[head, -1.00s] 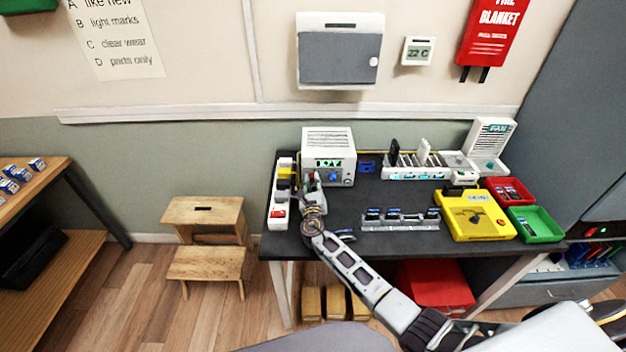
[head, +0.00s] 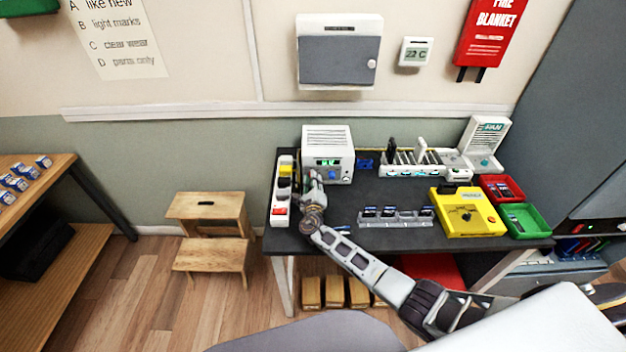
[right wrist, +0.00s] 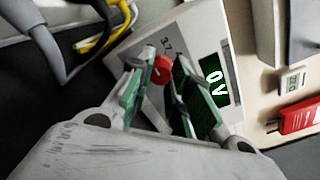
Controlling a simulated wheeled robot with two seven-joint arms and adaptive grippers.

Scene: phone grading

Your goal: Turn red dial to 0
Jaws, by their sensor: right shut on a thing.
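The white bench power box (head: 328,141) stands at the back left of the dark table, with a small green lit display. The display reads "0 V" in the right wrist view (right wrist: 212,82). The red dial (right wrist: 161,68) is on the box's front, between the green-padded fingers of my right gripper (right wrist: 159,76), which is shut on it. In the head view my right gripper (head: 307,180) is at the box's lower left front and hides the dial. My left gripper is not in view.
A white power strip (head: 279,212) with a red switch lies left of my right gripper. Cables run close by. A phone rack (head: 396,219), yellow device (head: 467,212), red tray (head: 502,188) and green tray (head: 527,221) stand to the right.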

